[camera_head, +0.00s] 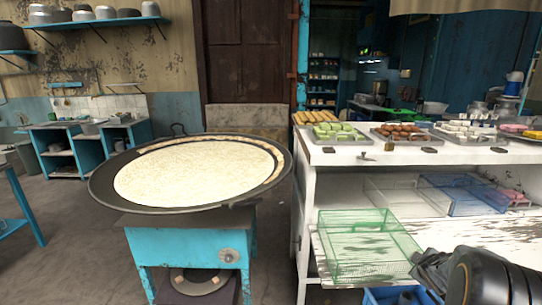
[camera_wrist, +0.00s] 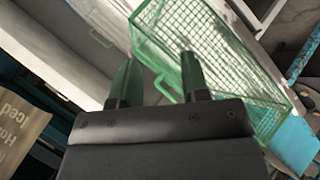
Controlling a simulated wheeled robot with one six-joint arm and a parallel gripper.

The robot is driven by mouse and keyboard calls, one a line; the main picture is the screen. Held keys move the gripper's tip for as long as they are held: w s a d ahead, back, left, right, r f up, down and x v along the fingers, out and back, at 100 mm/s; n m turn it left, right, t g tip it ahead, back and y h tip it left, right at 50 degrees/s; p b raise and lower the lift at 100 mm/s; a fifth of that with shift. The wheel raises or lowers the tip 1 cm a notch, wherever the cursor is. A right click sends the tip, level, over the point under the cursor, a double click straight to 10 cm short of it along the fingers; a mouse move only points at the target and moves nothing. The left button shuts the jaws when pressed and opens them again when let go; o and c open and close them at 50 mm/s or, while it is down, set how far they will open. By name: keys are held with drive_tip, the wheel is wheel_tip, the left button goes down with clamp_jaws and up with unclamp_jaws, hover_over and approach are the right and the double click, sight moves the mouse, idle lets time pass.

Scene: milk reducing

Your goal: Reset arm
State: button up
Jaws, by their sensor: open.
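A wide dark pan (camera_head: 100,192) full of pale milk (camera_head: 195,172) sits on a blue stove stand (camera_head: 190,255) at the left centre of the head view. My arm enters that view at the lower right, with my gripper (camera_head: 420,262) beside the right side of a green wire basket (camera_head: 365,240). In the wrist view my gripper (camera_wrist: 158,78) has its two dark green fingers apart with nothing between them.
A white counter (camera_head: 340,157) holds trays of sweets on top. Its lower shelf carries a clear basket (camera_head: 395,195) and a blue basket (camera_head: 460,195). A blue crate (camera_head: 400,296) is below. Open floor (camera_head: 60,245) lies left of the stove.

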drive_tip(key=s+a+r+m+g+y+p, duration=0.1)
drive_tip(key=s+a+r, duration=0.3)
drive_tip(key=a, duration=0.5)
drive_tip(key=s+a+r+m+g+y+p, duration=0.2)
drive_tip(key=s+a+r+m+p, duration=0.1)
drive_tip(key=s+a, duration=0.5)
drive_tip(key=s+a+r+m+g+y+p, duration=0.2)
drive_tip(key=s+a+r, duration=0.4)
drive_tip(key=a, duration=0.6)
drive_tip(key=shift+s+a+r+m+p, duration=0.15)
drive_tip(key=shift+m+p, duration=0.35)
drive_tip(key=shift+p, duration=0.25)
